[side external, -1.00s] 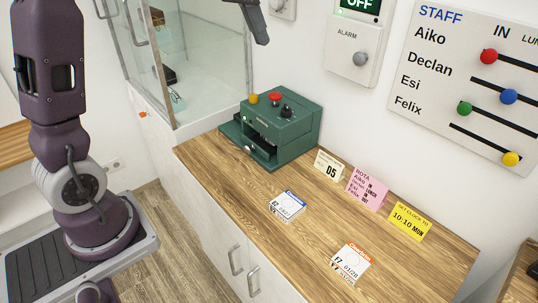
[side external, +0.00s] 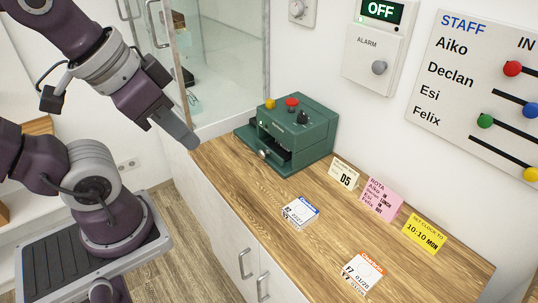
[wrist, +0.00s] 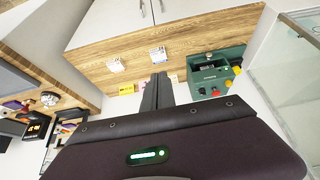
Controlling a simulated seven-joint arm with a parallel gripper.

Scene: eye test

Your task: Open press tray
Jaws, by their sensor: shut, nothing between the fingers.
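The green press (side external: 305,145) stands on the wooden counter, with yellow, red and black knobs on top. Its low tray (side external: 256,143) sticks out at the front left beneath a dark opening, with a small silver knob (side external: 262,154) on its front. I cannot tell how far the tray is drawn out. My gripper (side external: 193,143) is shut and empty, to the left of the tray and apart from it, by the counter's far left end. The wrist view shows the press (wrist: 212,76) right of my shut fingers (wrist: 158,78).
Two small labelled packets, one blue-edged (side external: 299,212) and one orange-edged (side external: 363,272), lie on the wooden counter (side external: 250,200). Cream (side external: 344,173), pink (side external: 381,198) and yellow (side external: 424,233) cards stand along the wall. A glass cabinet (side external: 220,70) rises behind the press's left.

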